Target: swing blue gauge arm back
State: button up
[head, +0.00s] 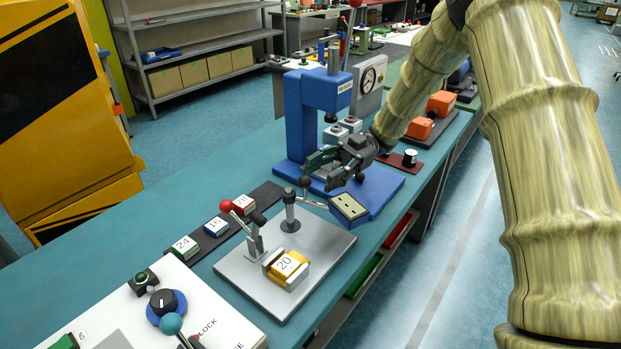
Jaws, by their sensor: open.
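The gauge arm (316,204) is a thin grey bar running from a short upright post (290,212) on a grey plate. At its right end is a blue block with a pale face (349,207), over the plate's far right edge. A small dark knob (305,182) stands near the post. A yellow block marked 20 (287,267) sits in a holder on the plate, clear of the blue block. My gripper (325,172) is open, just behind and above the gauge arm, close to the knob. I cannot tell whether it touches the knob.
A blue press (315,115) stands right behind my gripper. Numbered blocks (217,226) lie on a dark strip to the left. A white control panel (200,310) is in front.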

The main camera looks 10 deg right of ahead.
jog(key=v, duration=0.6)
jog(key=shift+d, duration=0.1)
dwell(0.5)
